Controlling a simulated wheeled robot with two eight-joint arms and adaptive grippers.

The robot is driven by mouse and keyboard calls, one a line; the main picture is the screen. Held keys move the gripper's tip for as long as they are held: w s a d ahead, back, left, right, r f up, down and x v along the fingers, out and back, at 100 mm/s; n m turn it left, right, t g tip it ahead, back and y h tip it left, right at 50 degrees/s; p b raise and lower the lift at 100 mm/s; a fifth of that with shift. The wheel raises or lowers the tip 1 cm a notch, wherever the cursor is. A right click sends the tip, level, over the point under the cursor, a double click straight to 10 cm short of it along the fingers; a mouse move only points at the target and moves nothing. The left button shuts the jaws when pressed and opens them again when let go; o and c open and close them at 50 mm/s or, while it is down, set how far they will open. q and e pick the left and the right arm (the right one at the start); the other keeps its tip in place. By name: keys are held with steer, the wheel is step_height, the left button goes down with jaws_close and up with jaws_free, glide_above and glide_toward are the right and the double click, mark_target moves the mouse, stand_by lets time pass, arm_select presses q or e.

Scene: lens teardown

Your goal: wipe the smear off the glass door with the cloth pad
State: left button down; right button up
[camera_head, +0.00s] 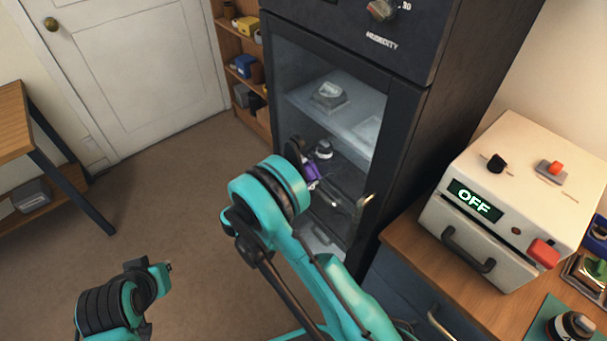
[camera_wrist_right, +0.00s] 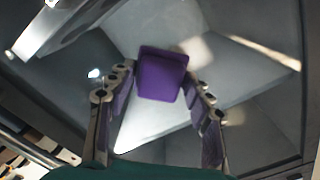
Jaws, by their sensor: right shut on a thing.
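The glass door (camera_head: 309,78) is the front of the tall dark cabinet, seen in the head view. My right gripper (camera_head: 318,181) is at the middle of the glass, partly hidden behind my own arm. It is shut on the purple cloth pad (camera_head: 312,171). In the right wrist view, the pad (camera_wrist_right: 162,73) sits between the fingers, in front of the glass. I cannot tell whether the pad touches the glass. Pale patches show on the glass beside the pad, but I cannot tell smear from reflection. My left arm is at the lower left; its fingers cannot be made out.
The door's metal handle (camera_head: 364,204) is close to the right of my gripper. A cream box reading OFF (camera_head: 512,190) stands on the wooden counter (camera_head: 458,302) to the right. Shelves (camera_head: 229,45) stand left of the cabinet.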

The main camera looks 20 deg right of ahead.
mark_target(299, 157)
steer(key=shift+w+a, duration=0.35)
steer(key=shift+w, duration=0.7)
steer(key=shift+w+a, duration=0.4)
steer(key=shift+w, duration=0.7)
steer(key=shift+w+a, duration=0.35)
steer(key=shift+w, duration=0.7)
steer(key=shift+a, duration=0.1)
steer(key=shift+v, duration=2.9)
steer(key=shift+s+a, duration=0.1)
steer(key=shift+v, duration=1.4)
